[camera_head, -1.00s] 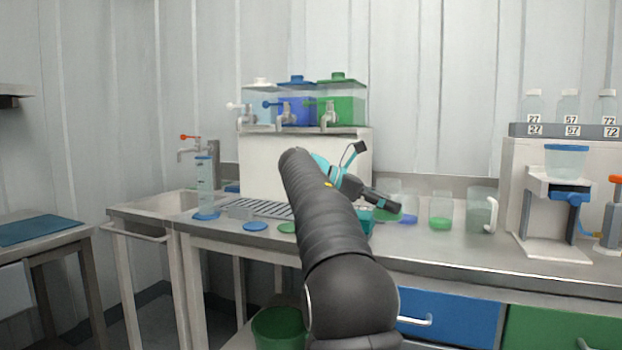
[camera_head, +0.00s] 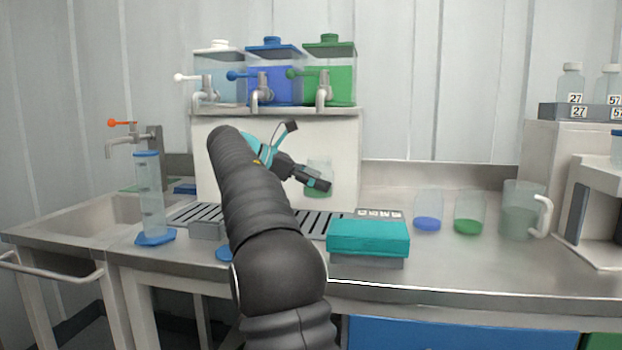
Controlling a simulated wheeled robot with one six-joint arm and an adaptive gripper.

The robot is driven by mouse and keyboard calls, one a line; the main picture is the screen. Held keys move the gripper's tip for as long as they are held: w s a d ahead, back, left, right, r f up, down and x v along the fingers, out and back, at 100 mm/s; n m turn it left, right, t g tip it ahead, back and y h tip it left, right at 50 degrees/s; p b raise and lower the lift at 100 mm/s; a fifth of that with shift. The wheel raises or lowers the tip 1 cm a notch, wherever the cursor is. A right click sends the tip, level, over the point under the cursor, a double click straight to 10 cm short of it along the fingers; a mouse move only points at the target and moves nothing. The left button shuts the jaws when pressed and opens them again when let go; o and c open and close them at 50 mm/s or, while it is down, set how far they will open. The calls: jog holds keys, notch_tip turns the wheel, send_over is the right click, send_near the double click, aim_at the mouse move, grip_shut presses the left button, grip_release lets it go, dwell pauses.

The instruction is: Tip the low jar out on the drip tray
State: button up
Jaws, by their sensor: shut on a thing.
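My arm hides the middle of the drip tray.
A teal box (camera_head: 368,238) stands at the tray's right end. A blue-filled jar (camera_head: 428,212), a green-filled jar (camera_head: 468,213) and a handled jug (camera_head: 520,210) stand further right. A tall cylinder (camera_head: 149,197) stands left. Three tapped tanks (camera_head: 273,80) are above.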

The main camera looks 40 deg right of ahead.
jog(key=m+t, duration=0.1)
jog(key=w+m+t, duration=0.1)
jog(key=shift+w+f+m, duration=0.2)
jog(key=shift+f+m, duration=0.05)
jog(key=shift+m, duration=0.05)
jog(key=m+t, duration=0.2)
jog(key=shift+w+d+f+t, duration=0.1)
jog(key=shift+w+t, duration=0.2)
jog(key=shift+w+f+m+t, duration=0.15)
jog(key=shift+f+m+t, duration=0.15)
jog(key=shift+m+t, duration=0.2)
jog(key=shift+w+f+b, duration=0.1)
jog(key=shift+b, duration=0.55)
jog(key=shift+m+t+b, duration=0.4)
jog(key=shift+b, duration=0.45)
jog(key=shift+r+m+t+h+b, duration=0.5)
jog(key=shift+r+m+t+b, duration=0.7)
jog(key=shift+b, duration=2.65)
jog(key=shift+f, duration=0.2)
